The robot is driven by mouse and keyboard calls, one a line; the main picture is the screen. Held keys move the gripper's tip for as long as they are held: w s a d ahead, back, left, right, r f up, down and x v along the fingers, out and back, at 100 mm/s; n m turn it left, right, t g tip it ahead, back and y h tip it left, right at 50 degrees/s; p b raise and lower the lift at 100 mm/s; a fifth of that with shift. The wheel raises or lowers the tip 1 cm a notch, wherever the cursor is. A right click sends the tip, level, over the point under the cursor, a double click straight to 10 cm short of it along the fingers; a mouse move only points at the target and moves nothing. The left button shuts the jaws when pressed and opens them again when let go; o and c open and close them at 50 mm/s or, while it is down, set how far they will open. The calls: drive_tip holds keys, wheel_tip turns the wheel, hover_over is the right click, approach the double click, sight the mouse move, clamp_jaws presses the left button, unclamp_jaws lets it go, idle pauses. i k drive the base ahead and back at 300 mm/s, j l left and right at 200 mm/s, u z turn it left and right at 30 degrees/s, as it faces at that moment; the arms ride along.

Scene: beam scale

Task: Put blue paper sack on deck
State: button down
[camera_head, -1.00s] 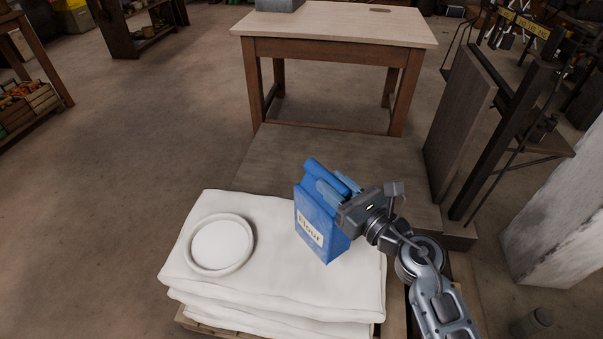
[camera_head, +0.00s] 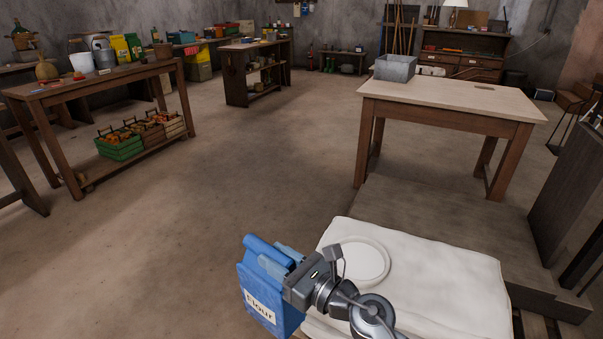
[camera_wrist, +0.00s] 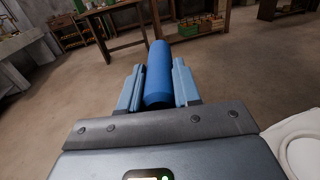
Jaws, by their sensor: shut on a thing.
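The blue paper sack (camera_head: 254,284), with a pale "Flour" label, is held in my gripper (camera_head: 273,262) at the lower middle of the head view. The fingers are shut on its rolled top. In the wrist view the blue top of the sack (camera_wrist: 158,75) sits between the two fingers of my gripper (camera_wrist: 160,88). The sack hangs over or near the left edge of the white stack; its exact height is unclear. The deck, seemingly the low wooden platform (camera_head: 430,208), lies behind and right of the sack, partly hidden by the white stack.
White stacked sacks (camera_head: 450,275) carry a round white dish (camera_head: 362,258), partly behind my wrist. A wooden table (camera_head: 450,95) with a grey metal box (camera_head: 395,68) stands beyond the platform. A dark upright board (camera_head: 570,190) is at right. Open floor lies at left.

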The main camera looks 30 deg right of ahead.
sight(424, 215)
drive_tip(key=i+j+u, duration=0.2)
drive_tip(key=u, duration=0.25)
drive_tip(key=i+j+u, duration=0.2)
drive_tip(key=u, duration=0.25)
drive_tip(key=i+u, duration=0.2)
drive_tip(key=i, duration=0.5)
drive_tip(key=i+z, duration=0.15)
drive_tip(key=i, duration=0.35)
drive_tip(key=i+j+z, duration=0.2)
drive_tip(key=i, duration=0.25)
drive_tip(key=i+l+z, duration=0.2)
drive_tip(key=i, duration=0.5)
drive_tip(key=i+j+z, duration=0.2)
drive_tip(key=i, duration=0.45)
drive_tip(key=i+j+z, duration=0.1)
drive_tip(key=i+z, duration=0.15)
drive_tip(key=i, duration=0.45)
drive_tip(key=i+z, duration=0.45)
drive_tip(key=i+j+z, duration=0.15)
drive_tip(key=i+z, duration=0.3)
drive_tip(key=i+l+z, duration=0.15)
drive_tip(key=i+z, duration=0.75)
drive_tip(key=i, duration=0.5)
drive_tip(key=i+l, duration=0.15)
drive_tip(key=i, duration=0.4)
